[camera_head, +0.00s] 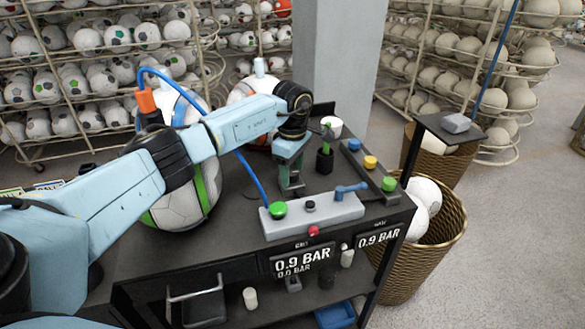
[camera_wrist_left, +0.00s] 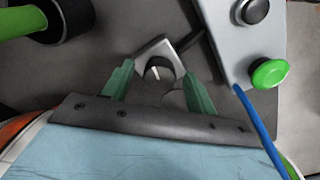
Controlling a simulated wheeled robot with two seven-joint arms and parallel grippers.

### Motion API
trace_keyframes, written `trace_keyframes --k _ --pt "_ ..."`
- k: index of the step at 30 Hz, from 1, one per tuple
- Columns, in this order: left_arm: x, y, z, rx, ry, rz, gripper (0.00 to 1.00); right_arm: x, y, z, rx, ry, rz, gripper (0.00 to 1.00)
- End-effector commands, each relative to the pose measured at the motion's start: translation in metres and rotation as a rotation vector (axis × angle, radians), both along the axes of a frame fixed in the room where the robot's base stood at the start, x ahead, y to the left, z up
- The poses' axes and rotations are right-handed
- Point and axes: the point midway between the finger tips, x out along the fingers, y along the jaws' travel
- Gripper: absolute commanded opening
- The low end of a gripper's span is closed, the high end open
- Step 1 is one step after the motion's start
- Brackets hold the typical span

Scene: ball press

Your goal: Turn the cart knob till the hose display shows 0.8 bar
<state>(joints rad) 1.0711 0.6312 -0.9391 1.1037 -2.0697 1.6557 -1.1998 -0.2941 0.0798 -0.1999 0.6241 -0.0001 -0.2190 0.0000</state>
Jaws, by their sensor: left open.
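The knob (camera_wrist_left: 157,69), dark and round with a pale pointer mark, sits on a small grey block on the cart top (camera_head: 235,212). My left gripper (camera_head: 291,185) is above it with its fingers pointing down; in the left wrist view the open green fingers (camera_wrist_left: 158,80) stand on either side of the knob, seemingly apart from it. In the head view the gripper hides the knob. The left display (camera_head: 300,262) on the cart front reads 0.9 BAR with a smaller 0.0 BAR below. The right display (camera_head: 379,237) reads 0.9 BAR. My right gripper is out of view.
A grey control box (camera_head: 312,218) with a green button (camera_head: 277,209) and blue lever (camera_head: 350,190) stands close by. A blue hose (camera_head: 251,174) runs past the arm. A football (camera_head: 182,207) sits at the left. A wicker basket (camera_head: 440,243) stands right of the cart.

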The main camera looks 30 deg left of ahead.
Motion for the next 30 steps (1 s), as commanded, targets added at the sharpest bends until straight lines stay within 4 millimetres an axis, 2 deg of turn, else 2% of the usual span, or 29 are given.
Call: trace_keyframes --k 5,15,23,30 --pt "0.0 -0.0003 0.0 0.0 0.0 0.0 0.57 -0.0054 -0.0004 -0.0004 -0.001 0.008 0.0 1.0" --pt "0.0 -0.0004 0.0003 -0.001 0.0 0.0 0.13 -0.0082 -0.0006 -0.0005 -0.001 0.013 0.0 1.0" --pt "0.0002 -0.0003 0.0006 -0.001 0.0 0.03 0.13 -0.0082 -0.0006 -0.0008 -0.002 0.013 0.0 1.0" --pt "0.0005 -0.0002 0.0005 -0.001 0.0 0.158 0.13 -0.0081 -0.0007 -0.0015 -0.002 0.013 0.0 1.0"
